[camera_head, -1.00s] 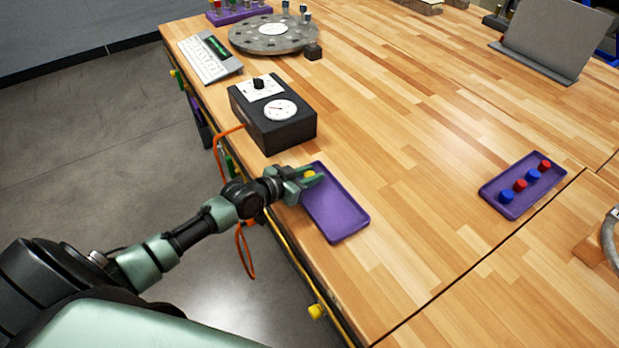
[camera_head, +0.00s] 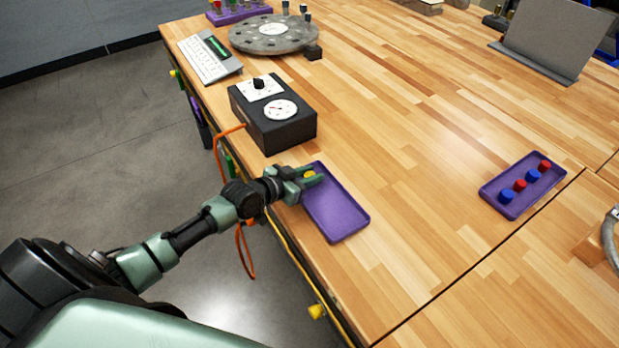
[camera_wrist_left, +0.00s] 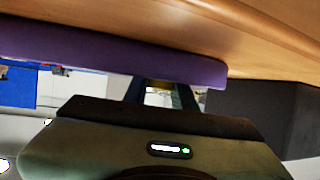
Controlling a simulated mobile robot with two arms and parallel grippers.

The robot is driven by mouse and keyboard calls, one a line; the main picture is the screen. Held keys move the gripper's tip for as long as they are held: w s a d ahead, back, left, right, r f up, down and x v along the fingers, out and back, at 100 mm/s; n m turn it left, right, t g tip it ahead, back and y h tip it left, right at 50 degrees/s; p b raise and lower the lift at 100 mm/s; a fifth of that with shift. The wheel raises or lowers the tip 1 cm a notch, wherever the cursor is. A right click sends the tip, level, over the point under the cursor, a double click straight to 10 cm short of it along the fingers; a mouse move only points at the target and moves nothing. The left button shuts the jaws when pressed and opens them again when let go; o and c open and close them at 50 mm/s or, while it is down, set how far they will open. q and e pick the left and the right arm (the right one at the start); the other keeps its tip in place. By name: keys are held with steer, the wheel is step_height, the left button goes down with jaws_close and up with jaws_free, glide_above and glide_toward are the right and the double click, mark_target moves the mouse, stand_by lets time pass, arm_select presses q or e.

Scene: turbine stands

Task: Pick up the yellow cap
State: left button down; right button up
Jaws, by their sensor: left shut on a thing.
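My right gripper is not in view.
A black gauge box (camera_head: 290,132) stands just behind the gripper. Another purple tray (camera_head: 512,205) with red and blue caps lies at the right. A keyboard-like device (camera_head: 205,62) and a grey round stand (camera_head: 270,35) are farther back. The table between the trays is clear.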

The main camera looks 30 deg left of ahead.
mark_target(311, 174)
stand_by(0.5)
arm_select(q)
steer(key=shift+r, duration=0.65)
step_height(311, 174, up, 19)
steer(key=b, duration=0.2)
steer(key=shift+f, duration=0.15)
steer(key=c, duration=1.7)
jaws_free()
jaws_close()
steer(key=shift+d, duration=0.1)
